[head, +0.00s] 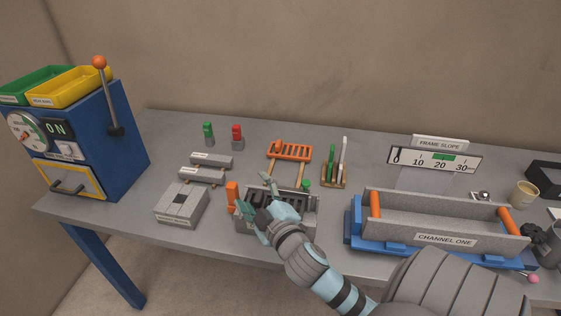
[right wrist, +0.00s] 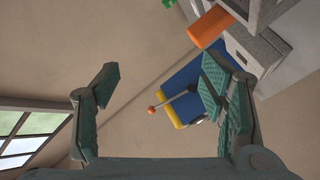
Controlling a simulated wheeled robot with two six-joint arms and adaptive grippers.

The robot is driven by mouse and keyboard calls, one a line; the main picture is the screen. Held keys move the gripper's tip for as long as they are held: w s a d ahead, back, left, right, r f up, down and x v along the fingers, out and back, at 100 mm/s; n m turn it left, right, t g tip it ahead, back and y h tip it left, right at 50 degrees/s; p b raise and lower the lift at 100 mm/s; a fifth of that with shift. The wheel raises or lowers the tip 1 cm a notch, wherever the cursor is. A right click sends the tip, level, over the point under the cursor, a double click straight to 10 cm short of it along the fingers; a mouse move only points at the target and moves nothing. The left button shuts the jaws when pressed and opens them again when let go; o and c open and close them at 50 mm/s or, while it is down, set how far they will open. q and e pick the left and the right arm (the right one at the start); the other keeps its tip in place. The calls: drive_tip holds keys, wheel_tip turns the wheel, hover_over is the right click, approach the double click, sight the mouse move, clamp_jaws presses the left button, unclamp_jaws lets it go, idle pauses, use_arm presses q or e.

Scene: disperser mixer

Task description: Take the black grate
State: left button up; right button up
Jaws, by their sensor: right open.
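The black grate (head: 300,198) appears as dark slats set in a grey block with an orange handle (head: 232,196) at its left end and a green knob (head: 306,186) at its back. My right gripper (head: 257,197) is open over the left part of this block and hides part of it. I cannot tell whether it touches the block. In the right wrist view my right gripper (right wrist: 160,72) has its fingers wide apart with nothing between the tips. The orange handle (right wrist: 208,27) and part of the grey block (right wrist: 248,52) lie beyond the right finger. My left gripper is not in view.
A blue machine (head: 110,140) with a lever stands at the left. A grey block (head: 181,204) sits left of the gripper. An orange rack (head: 290,152) and a small brush stand (head: 334,178) are behind. The channel trough (head: 440,225) is at the right.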

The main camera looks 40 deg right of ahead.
drive_tip(key=w+a+r+n+t+y, duration=0.2)
drive_tip(key=a+r+n+t+y, duration=0.15)
drive_tip(key=r+n+y, duration=0.45)
drive_tip(key=w+a+r+n+t+y, duration=0.2)
drive_tip(key=a+r+n+y, duration=0.3)
drive_tip(key=r+n, duration=0.45)
drive_tip(key=n+g+h, duration=0.6)
drive_tip(key=n+g, duration=1.2)
drive_tip(key=n, duration=0.1)
approach(258, 195)
drive_tip(key=b+x, duration=0.4)
drive_tip(key=b, duration=0.2)
drive_tip(key=shift+d+f+b, duration=0.1)
drive_tip(key=shift+f+b, duration=0.15)
drive_tip(key=shift+b, duration=0.1)
drive_tip(key=x, duration=0.4)
drive_tip(key=shift+w+f, duration=0.15)
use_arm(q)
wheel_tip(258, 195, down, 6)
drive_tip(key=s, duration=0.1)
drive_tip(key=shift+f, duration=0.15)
